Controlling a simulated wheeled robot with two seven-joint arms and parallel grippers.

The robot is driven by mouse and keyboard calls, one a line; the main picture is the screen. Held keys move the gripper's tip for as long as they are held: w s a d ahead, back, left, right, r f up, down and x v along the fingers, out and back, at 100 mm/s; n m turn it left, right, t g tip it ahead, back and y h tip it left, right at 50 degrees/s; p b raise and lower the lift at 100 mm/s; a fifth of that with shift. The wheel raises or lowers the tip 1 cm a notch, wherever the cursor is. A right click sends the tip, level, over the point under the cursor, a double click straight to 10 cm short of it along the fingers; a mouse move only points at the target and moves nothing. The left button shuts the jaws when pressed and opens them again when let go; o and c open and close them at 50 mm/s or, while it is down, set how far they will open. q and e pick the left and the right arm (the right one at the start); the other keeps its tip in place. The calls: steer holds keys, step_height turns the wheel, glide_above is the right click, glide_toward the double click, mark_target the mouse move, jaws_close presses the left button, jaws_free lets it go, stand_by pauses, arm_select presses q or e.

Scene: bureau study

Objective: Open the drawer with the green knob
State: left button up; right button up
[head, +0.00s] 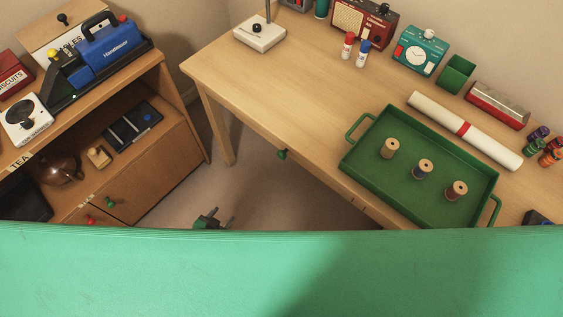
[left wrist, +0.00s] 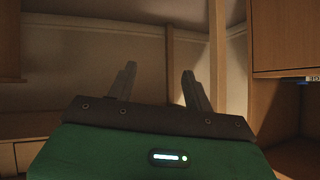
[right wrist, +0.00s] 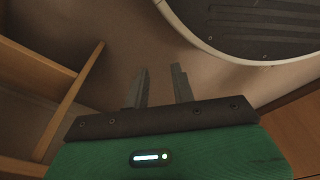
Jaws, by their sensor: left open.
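The green knob (head: 282,154) sits on the front edge of the wooden desk (head: 240,85), on a drawer front that I see only edge-on from above. The drawer looks shut. My left gripper (head: 222,217) is open and empty over the floor, below and left of the knob and apart from it. Its two parted fingers (left wrist: 157,80) show in the left wrist view with nothing between them; the knob is not seen there. My right gripper (right wrist: 161,70) is hidden in the head view. In the right wrist view its fingers are apart and empty.
A cabinet (head: 160,170) at left has another green knob (head: 110,202) and a red knob (head: 90,219). A green tray (head: 450,150) with three spools stands on the desk. Bare floor (head: 260,195) lies between cabinet and desk. The bottom of the head view is blocked.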

arm_select(q)
steer(key=w+d+r+m+t+h+b, duration=0.25)
steer(key=w+d+r, duration=0.2)
steer(key=r, duration=0.35)
steer(key=m+h+b, duration=0.3)
steer(key=h+b, duration=0.1)
steer(key=h, duration=0.2)
glide_toward(279, 157)
steer(key=shift+n+t+y, duration=0.25)
steer(key=shift+t+y, duration=0.1)
steer(key=shift+t, duration=0.1)
steer(key=x, duration=1.1)
steer(key=shift+s+d, duration=0.25)
steer(key=shift+d, duration=0.05)
arm_select(e)
steer(key=w+a+r, duration=0.1)
steer(key=w+r, duration=0.4)
steer(key=r, duration=0.2)
steer(key=shift+w+a+r+t, duration=0.2)
steer(key=shift+w+a+t, duration=0.1)
steer(key=shift+w, duration=0.1)
arm_select(q)
jaws_close()
